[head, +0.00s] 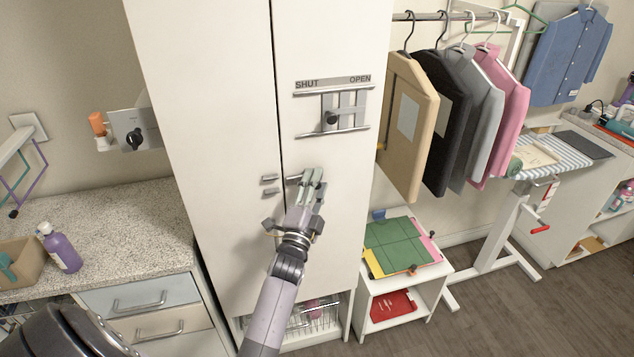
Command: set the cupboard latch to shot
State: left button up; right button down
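The tall white cupboard (215,120) has two doors with a dark seam between them. A metal latch panel (352,108) is on its right door, under a strip reading SHUT on the left and OPEN on the right. My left gripper (314,176) is in front of the right door, below the panel and apart from the knob. Its fingertips are close together beside the seam fittings; contact is unclear. My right gripper is out of view.
A speckled counter (110,225) with a purple bottle (60,248) stands left of the cupboard. A wall-mounted dark knob (134,138) is beyond it. Hanging clothes (408,125) and a low white stand (398,290) are close on the right.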

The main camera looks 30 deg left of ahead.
pick_arm(q)
jog(key=shift+f, duration=0.1)
grip_shut()
dwell(0.7)
